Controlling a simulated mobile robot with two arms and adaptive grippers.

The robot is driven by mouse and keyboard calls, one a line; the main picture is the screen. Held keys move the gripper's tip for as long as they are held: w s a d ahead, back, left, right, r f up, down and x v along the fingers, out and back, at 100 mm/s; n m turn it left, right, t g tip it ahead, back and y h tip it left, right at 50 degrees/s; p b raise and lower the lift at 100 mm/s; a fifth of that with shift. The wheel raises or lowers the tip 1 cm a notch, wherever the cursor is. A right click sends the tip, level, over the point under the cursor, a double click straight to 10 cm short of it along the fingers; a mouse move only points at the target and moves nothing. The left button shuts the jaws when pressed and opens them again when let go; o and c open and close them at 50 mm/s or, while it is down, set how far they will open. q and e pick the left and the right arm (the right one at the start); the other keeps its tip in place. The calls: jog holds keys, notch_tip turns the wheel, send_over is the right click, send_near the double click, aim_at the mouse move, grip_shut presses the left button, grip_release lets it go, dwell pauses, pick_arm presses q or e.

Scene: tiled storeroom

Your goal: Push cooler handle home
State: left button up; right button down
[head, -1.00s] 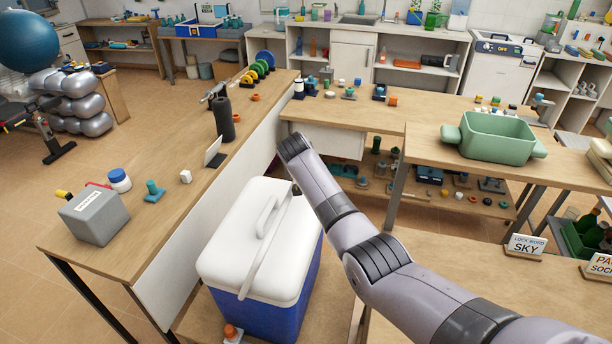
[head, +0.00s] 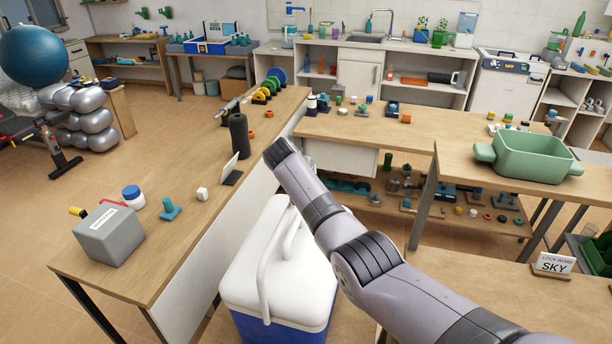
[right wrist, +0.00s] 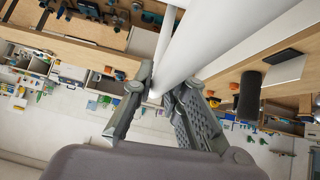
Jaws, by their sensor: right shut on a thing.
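The cooler (head: 285,290) has a white lid and a blue body. In the head view this gripper is hidden behind my own arm. My left gripper is not in view.
A table with a green tub (head: 530,158) stands to the right. Shelving under the back bench holds several small parts.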

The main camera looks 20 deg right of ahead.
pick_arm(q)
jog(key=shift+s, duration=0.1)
pick_arm(e)
jog(key=shift+r, duration=0.2)
jog(key=c, duration=1.6)
grip_release()
jog(key=shift+f, duration=0.1)
jog(key=shift+c, duration=0.2)
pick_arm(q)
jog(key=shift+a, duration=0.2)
pick_arm(e)
jog(key=shift+o, duration=0.4)
jog(key=v, duration=1.2)
jog(key=shift+d+f, duration=0.1)
